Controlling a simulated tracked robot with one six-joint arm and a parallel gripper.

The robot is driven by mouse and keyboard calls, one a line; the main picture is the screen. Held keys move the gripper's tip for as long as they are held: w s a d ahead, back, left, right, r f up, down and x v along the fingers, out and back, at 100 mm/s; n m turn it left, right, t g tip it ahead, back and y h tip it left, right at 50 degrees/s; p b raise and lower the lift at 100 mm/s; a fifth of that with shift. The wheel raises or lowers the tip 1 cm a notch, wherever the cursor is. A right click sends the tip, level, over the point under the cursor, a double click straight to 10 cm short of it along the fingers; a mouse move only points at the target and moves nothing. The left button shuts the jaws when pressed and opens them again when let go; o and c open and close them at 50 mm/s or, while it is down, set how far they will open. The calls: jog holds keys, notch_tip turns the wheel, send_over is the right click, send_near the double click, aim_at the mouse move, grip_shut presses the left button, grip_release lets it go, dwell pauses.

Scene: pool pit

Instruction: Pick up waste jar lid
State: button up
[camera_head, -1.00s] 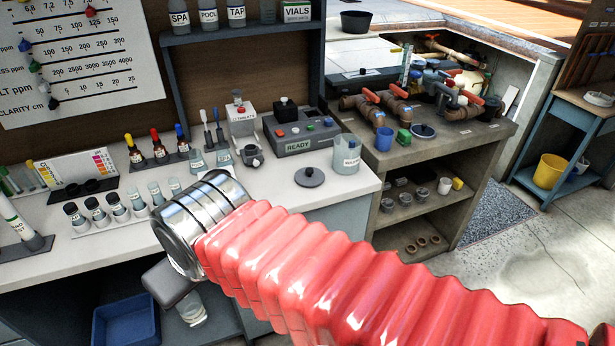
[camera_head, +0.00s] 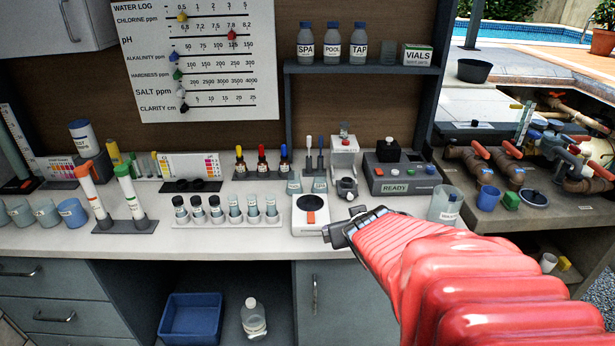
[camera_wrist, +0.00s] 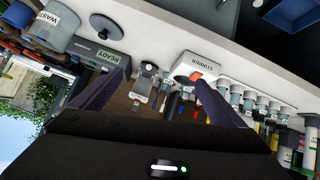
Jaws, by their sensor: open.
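The waste jar lid (camera_wrist: 106,27), a dark grey disc with a small knob, lies on the white counter in the wrist view. In the head view now it is hidden behind my red arm. The clear waste jar (camera_head: 446,205) stands on the counter at the right and also shows at upper left in the wrist view (camera_wrist: 57,27). My gripper (camera_wrist: 163,78) is open, with its two dark fingers spread and nothing between them. The lid is off to the upper left of the fingers in the wrist view, apart from them.
The white stirrer (camera_head: 310,215) sits close to the left of my wrist. The grey READY device (camera_head: 402,178) stands behind it. A vial rack (camera_head: 225,218) and test tubes fill the counter further left. A blue bin (camera_head: 190,318) is below.

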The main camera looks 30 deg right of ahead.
jog(key=s+d+f+t, duration=0.1)
jog(key=s+d+f, duration=0.1)
jog(key=d, duration=0.3)
jog(key=s+d+f+m+t+h, duration=0.1)
jog(key=s+d+f, duration=0.2)
jog(key=s+d, duration=0.1)
jog(key=s+d+f+m+t, duration=0.1)
jog(key=s+d+f+t, duration=0.1)
jog(key=d, duration=0.4)
jog(key=shift+s+d+f+h, duration=0.3)
jog(key=shift+s+f, duration=0.1)
jog(key=shift+s, duration=0.3)
jog(key=shift+x, duration=4.3)
jog(key=shift+a+f, duration=0.1)
jog(key=shift+x, duration=2.6)
jog(key=shift+w+a, duration=0.1)
jog(key=shift+c, duration=0.6)
